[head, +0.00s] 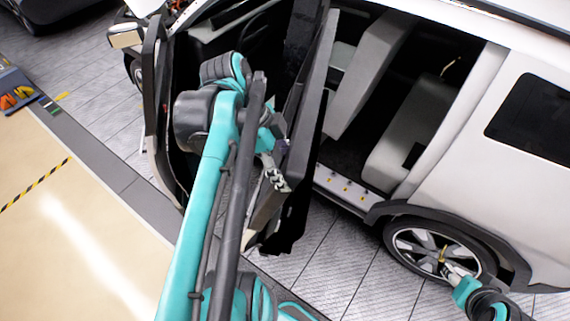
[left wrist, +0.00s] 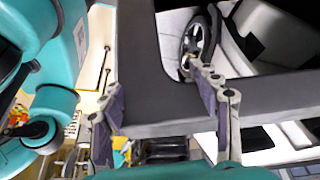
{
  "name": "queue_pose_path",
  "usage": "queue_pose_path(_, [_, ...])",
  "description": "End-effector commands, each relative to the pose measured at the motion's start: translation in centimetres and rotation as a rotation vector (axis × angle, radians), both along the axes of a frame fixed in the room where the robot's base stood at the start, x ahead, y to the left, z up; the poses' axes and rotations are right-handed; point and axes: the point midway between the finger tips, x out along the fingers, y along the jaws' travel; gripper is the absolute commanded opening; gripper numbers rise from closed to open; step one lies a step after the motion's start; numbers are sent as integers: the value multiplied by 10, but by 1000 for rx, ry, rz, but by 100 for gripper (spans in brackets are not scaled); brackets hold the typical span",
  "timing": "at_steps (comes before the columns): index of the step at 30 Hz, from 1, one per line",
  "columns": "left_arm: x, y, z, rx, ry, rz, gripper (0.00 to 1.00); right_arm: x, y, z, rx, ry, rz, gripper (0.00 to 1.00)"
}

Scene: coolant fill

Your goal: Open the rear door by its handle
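The rear door (head: 312,110) of the white car (head: 540,190) stands swung wide open, with the seats and sill showing behind it. My left gripper (head: 275,158) is beside the free, lower part of this door, partly hidden by my arm. In the left wrist view its two fingers (left wrist: 158,84) are spread apart, with the dark door frame (left wrist: 150,60) showing between and beyond them. I cannot tell whether they touch it. The door handle is not clearly visible. My right gripper (head: 452,268) is at the lower right, in front of the rear wheel; its opening is too small to judge.
The front door (head: 155,100) is also open, and my left arm reaches between the two doors. The rear wheel (head: 438,248) is to the right. A tool tray (head: 14,92) is at the far left. Grey tiled floor (head: 320,265) is clear below the door.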

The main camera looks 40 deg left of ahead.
Motion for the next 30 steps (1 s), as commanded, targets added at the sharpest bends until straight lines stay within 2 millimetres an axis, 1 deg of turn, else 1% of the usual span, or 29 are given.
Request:
queue_pose_path(1, [1,0,5,-4,-5,0,59,0,0,1,0,0,0,52])
queue_pose_path(2, [1,0,6,-4,-5,0,59,0,0,1,0,0,0,52])
queue_pose_path(9, [1,0,6,-3,-4,-1,59,0,0,1,0,0,0,52])
queue_pose_path(13, [1,1,10,-4,-7,-1,59,0,0,3,0,0,0,52])
queue_pose_path(30, [-6,16,50,-5,-8,2,59,0,0,32,0,0,0,52])
